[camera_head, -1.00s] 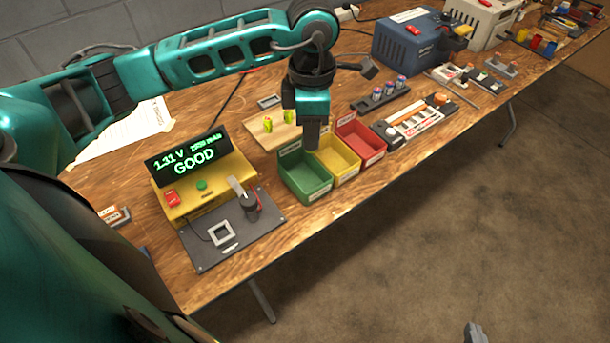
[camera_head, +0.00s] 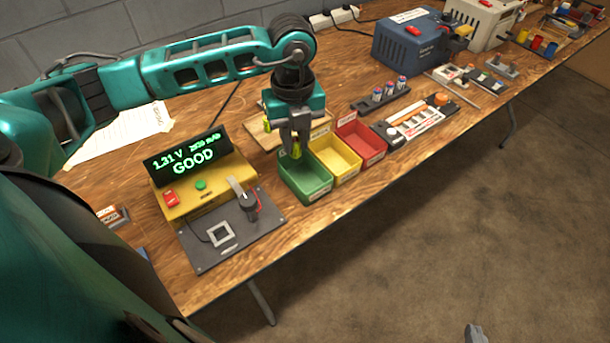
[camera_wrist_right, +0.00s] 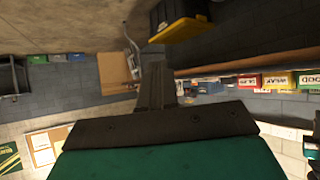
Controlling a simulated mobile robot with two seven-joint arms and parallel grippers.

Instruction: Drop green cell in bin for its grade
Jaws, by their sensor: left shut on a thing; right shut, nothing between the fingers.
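My left gripper (camera_head: 296,146) is shut on a yellow-green cell (camera_head: 297,151). It holds the cell upright above the back part of the green bin (camera_head: 308,190). The yellow bin (camera_head: 345,172) and the red bin (camera_head: 373,157) stand beside it to the right. The tester (camera_head: 203,185) at left reads "1.31 V" and "GOOD" in green. My right gripper (camera_head: 475,333) is at the bottom edge, away from the table; in the right wrist view its fingers (camera_wrist_right: 156,84) are shut and empty.
A wooden board (camera_head: 258,134) behind the bins carries another yellow-green cell (camera_head: 266,125), partly hidden by my left gripper. A black rack of cells (camera_head: 385,97) and an orange-knobbed device (camera_head: 415,118) stand right of the bins. The tester's dark plate (camera_head: 232,235) lies at front left.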

